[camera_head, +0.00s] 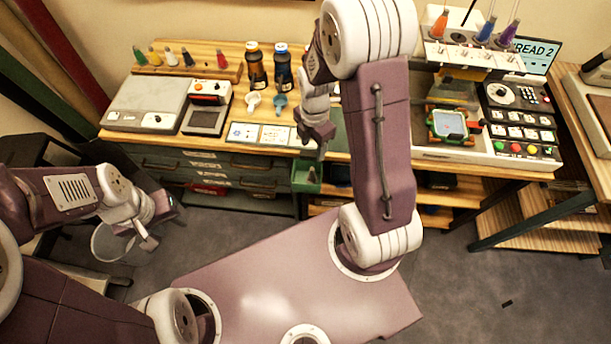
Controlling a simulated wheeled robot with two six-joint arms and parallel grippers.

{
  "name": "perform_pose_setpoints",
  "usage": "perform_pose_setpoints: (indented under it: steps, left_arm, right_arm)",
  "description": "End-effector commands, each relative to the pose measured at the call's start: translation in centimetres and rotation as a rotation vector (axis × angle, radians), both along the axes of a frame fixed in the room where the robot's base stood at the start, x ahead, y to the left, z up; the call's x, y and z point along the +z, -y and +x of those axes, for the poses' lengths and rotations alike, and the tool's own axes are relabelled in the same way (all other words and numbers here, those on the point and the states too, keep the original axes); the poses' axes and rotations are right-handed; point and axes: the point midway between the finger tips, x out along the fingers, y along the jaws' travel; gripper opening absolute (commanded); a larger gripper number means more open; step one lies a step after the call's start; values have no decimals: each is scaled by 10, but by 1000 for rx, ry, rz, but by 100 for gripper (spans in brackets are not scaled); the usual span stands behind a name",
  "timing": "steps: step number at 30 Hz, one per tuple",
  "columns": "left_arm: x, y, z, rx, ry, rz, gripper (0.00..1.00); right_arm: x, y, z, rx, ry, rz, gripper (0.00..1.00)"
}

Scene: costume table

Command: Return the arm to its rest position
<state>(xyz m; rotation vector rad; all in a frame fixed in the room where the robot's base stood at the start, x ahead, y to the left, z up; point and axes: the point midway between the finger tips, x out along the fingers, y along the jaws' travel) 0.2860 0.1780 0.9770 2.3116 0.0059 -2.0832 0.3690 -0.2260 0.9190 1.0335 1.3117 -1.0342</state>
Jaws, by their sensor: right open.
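My right arm rises from my base and bends over the table. Its gripper (320,147) hangs fingers down over the front edge of the wooden table (440,166), near the picture cards and above a small green bin (306,178). It is open, and I see nothing in it. My left gripper (160,222) is at the left, low in front of the drawers and over a pale waste bin (122,246). I cannot make out the gap between its fingers. My right arm hides part of the table's middle.
An embroidery machine (505,150) with thread cones and a green hoop (450,124) stands at the right. Two dark bottles (256,66) stand at the back. A grey scale-like box (147,103) is at the left. Dark drawers (225,172) sit below. The grey floor (470,285) is mostly clear.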

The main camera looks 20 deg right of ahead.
Motion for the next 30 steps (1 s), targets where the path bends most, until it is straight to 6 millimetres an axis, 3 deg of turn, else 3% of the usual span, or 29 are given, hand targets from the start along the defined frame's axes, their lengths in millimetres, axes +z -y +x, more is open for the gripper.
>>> perform_pose_setpoints:
  steps: [18, 20, 23, 25, 30]
  left_arm:
    - [0, 0, 0, 0, 0, 0, 36]
    - [0, 0, 0, 0, 0, 0, 36]
    - [0, 0, 0, 0, 0, 0, 36]
    - [0, 0, 0, 0, 0, 0, 36]
    - [0, 0, 0, 0, 0, 0, 36]
  right_arm:
    - [0, -1, 0, 4, 0, 0, 52]
    - [7, -5, 6, 17, 23, -3, 52]
    - [35, -18, 7, 58, 89, -7, 52]
    - [55, -32, -9, -59, 128, 4, 52]
    - [67, -46, -47, -641, 136, 57, 52]
